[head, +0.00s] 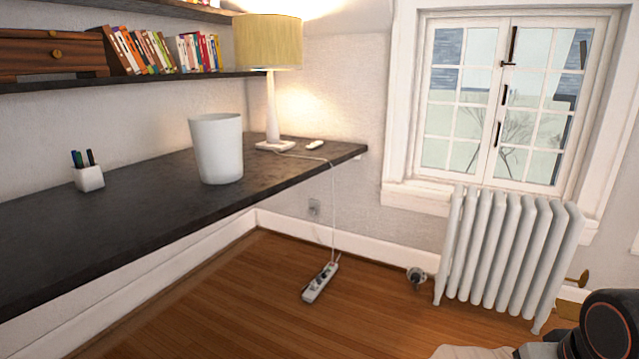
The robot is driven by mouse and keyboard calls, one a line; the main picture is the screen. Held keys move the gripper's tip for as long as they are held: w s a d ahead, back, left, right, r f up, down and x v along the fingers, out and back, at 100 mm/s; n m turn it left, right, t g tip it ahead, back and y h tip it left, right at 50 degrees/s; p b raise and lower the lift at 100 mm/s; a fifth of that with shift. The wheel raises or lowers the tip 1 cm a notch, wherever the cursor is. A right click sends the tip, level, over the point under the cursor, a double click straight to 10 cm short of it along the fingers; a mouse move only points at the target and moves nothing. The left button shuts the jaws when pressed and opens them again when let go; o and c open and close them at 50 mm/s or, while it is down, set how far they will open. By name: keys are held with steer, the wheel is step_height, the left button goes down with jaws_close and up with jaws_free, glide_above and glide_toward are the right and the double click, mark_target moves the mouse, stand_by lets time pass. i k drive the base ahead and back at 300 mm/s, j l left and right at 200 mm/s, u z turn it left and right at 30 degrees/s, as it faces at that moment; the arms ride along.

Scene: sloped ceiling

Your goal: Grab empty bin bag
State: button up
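No bin bag can be made out in the head view. A white bin-like container (217,150) stands upright on the dark desk (120,210), left of the lamp. Its inside is hidden from this angle, so I cannot tell whether it holds a bag. Part of my arm shows at the bottom right corner, well apart from the container. My gripper is not in view.
A lit lamp (272,90) and a white pen cup (89,178) stand on the desk. A power strip (320,282) lies on the wooden floor, its cord rising to the desk. A white radiator (510,250) stands under the window (505,110). The middle floor is clear.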

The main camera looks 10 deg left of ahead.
mark_target(217, 138)
steer(key=i+l, duration=0.15)
steer(key=i, duration=0.7)
steer(key=i+l, duration=0.1)
steer(key=i, duration=0.7)
steer(key=j+u, duration=0.05)
